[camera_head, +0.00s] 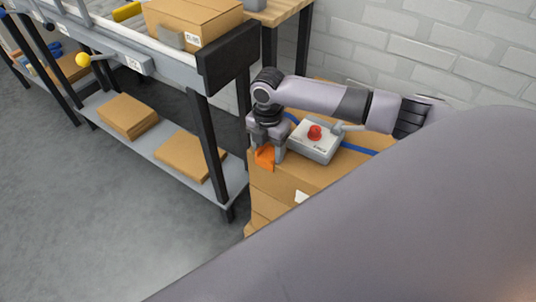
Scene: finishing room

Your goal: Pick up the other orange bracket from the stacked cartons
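The orange bracket (265,158) is at the left front edge of the top of the stacked cartons (285,182). My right gripper (267,148) points down over it, with one finger on each side of the bracket. The fingers stand apart and partly hide the bracket; I cannot tell whether they press on it or whether it still rests on the carton. My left gripper is out of the picture. No second orange bracket shows clearly.
A grey box with a red button (315,133) sits on the cartons right of my gripper, close to my arm. A blue strap (358,149) crosses the carton top. A workbench (228,58) with a carton (193,20) stands left; flat cartons (127,115) lie on its lower shelf.

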